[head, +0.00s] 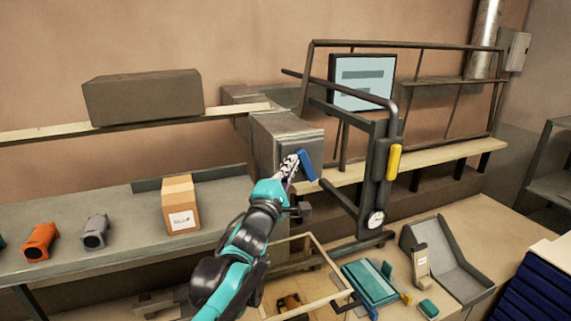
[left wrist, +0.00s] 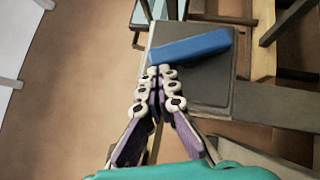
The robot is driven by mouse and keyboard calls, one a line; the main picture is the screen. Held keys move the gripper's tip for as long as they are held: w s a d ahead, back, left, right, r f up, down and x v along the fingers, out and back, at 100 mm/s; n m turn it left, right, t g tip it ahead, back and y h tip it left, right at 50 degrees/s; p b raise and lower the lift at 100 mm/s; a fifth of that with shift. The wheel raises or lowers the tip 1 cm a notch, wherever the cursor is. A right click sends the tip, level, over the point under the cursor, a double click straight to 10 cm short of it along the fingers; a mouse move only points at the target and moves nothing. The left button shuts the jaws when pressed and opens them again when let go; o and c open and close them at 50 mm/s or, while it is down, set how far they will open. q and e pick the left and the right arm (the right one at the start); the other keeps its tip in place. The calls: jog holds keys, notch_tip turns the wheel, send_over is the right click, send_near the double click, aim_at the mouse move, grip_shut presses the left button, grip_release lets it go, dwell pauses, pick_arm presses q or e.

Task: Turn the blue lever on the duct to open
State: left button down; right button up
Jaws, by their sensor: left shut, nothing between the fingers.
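The blue lever (head: 307,165) is on the front face of the grey metal duct (head: 276,133) in the middle of the head view. In that view it slants, its upper end to the left. In the left wrist view the blue lever (left wrist: 189,47) lies across the grey duct plate (left wrist: 195,85). My left gripper (head: 291,160) is shut and empty, its fingertips right at the lever's side. In the left wrist view the tips of my left gripper (left wrist: 160,70) sit just below the lever's left end; I cannot tell whether they touch. My right gripper is not in view.
A dark post with a yellow handle (head: 394,161) and bent bar stands right of the duct. A cardboard box (head: 180,204) stands on the left bench. A teal tray (head: 370,282) and a grey holder (head: 446,262) lie on the lower table. A brown block (head: 143,96) rests on the shelf.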

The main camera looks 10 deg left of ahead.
pick_arm(q)
jog(key=shift+w+d+r+p, duration=0.15)
jog(key=shift+r+p, duration=0.05)
jog(key=shift+r, duration=0.15)
jog(key=shift+w+d+r+p, duration=0.15)
jog(key=shift+r+p, duration=0.05)
jog(key=shift+r, duration=0.15)
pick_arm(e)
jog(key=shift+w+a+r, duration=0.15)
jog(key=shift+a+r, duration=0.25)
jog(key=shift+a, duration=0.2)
pick_arm(q)
jog(key=shift+w+d+r, duration=0.1)
jog(key=shift+d+r, duration=0.05)
jog(key=shift+d, duration=0.15)
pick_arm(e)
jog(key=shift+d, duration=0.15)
